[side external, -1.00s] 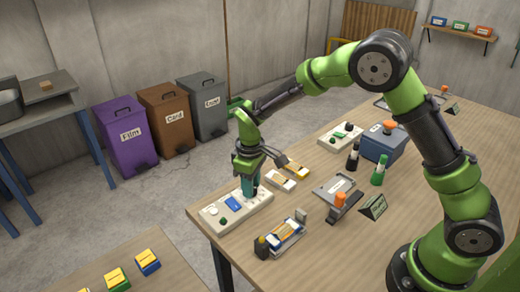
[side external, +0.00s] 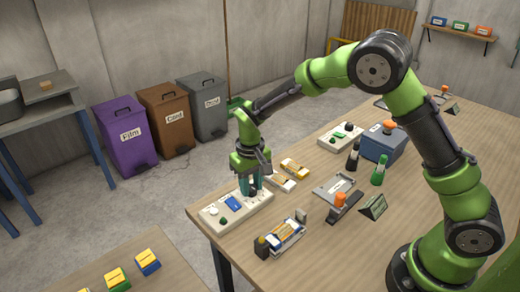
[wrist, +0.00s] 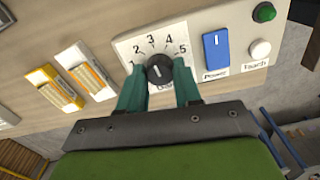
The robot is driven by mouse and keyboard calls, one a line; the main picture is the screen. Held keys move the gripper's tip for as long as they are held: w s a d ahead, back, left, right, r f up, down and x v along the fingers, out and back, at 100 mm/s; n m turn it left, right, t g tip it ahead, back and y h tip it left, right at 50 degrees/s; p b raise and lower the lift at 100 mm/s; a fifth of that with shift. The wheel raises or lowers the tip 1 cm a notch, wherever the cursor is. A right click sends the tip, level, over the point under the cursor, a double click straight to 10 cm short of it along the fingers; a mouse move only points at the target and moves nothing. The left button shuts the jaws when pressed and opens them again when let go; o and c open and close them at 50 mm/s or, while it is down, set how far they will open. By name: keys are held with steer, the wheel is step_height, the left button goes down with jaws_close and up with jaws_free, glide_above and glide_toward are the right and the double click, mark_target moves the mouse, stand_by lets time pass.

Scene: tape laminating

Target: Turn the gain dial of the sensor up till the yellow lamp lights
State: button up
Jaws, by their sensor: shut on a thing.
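The sensor is a pale box (side external: 210,224) at the table's near left edge, also in the wrist view (wrist: 207,48). Its black gain dial (wrist: 159,72) sits on a white scale (wrist: 128,48) numbered 1 to 5. The dial's small white mark leans up and left; its exact reading is hard to tell. My gripper (wrist: 160,82) points down at the dial, its teal fingers shut on the dial's two sides. In the side view my gripper (side external: 250,190) hides most of the dial. I cannot make out a lit yellow lamp.
Beside the dial are a blue power switch (wrist: 216,52), a white teach button (wrist: 259,49) and a green round part (wrist: 264,12). Two white-and-yellow modules (wrist: 55,86) (wrist: 90,72) lie close on the other side. A small taping fixture (side external: 283,235) stands in front.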

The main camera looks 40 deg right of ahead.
mark_target(251, 187)
steer(key=shift+m, duration=0.4)
steer(key=o, duration=1)
steer(key=shift+o, duration=0.2)
steer(key=shift+r, duration=0.1)
step_height(251, 187, up, 17)
steer(key=s+d+r+m+t+y, duration=0.1)
steer(key=s+d+r+t, duration=0.1)
steer(key=s, duration=0.8)
steer(key=s+d+r+t+y, duration=0.1)
steer(key=s+d+t, duration=0.3)
steer(key=s, duration=0.7)
steer(key=shift+s+r+m+t, duration=0.2)
steer(key=shift+r+m+t, duration=0.2)
steer(key=shift+r+t, duration=0.2)
